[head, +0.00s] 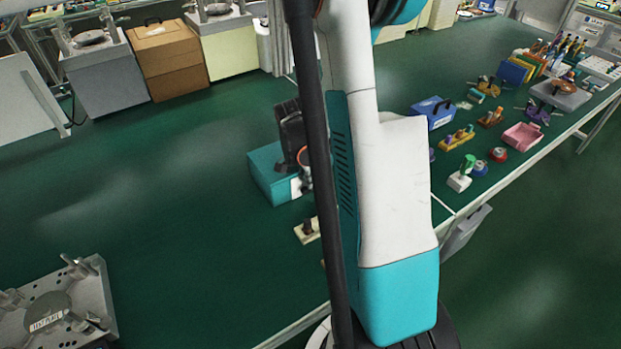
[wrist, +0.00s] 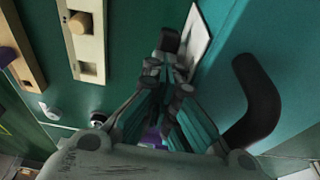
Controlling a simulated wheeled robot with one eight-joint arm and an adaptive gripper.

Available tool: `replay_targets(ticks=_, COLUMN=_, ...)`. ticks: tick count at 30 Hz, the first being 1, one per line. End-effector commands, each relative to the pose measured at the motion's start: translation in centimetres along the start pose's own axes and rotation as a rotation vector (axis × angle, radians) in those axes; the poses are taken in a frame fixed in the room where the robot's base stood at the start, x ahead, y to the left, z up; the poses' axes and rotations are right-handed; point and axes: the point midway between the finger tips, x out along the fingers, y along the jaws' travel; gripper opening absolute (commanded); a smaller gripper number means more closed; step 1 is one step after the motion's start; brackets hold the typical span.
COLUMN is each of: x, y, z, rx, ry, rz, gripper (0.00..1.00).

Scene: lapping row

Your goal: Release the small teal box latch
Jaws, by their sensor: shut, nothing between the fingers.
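The small teal box (head: 268,172) stands on the green bench in the head view, partly hidden by my arm. Its teal face (wrist: 224,75) fills the right of the wrist view, with a white plate (wrist: 197,35) and a black curved handle (wrist: 255,100). A dark, blunt piece (wrist: 168,40), perhaps the latch, shows beside the plate, just past my fingertips. My gripper (wrist: 165,72) is shut and empty, with its tips close to that piece. I cannot tell whether they touch it. The latch's state is not clear.
A cream block with a tan knob (wrist: 84,42) lies near the box; a similar block (head: 306,231) shows in the head view. A blue box (head: 433,112) and pink tray (head: 521,136) are farther right.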

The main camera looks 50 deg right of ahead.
Motion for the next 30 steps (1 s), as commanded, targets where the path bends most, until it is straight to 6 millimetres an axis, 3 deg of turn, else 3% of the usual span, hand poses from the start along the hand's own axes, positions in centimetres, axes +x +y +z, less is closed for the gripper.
replay_targets(ticks=7, x=0.8, y=0.1, z=-0.8, rx=0.005, ry=-0.109, rz=0.001, gripper=0.00)
replay_targets(ticks=30, x=1.4, y=0.2, z=-1.2, rx=0.006, ry=-0.112, rz=0.004, gripper=0.00)
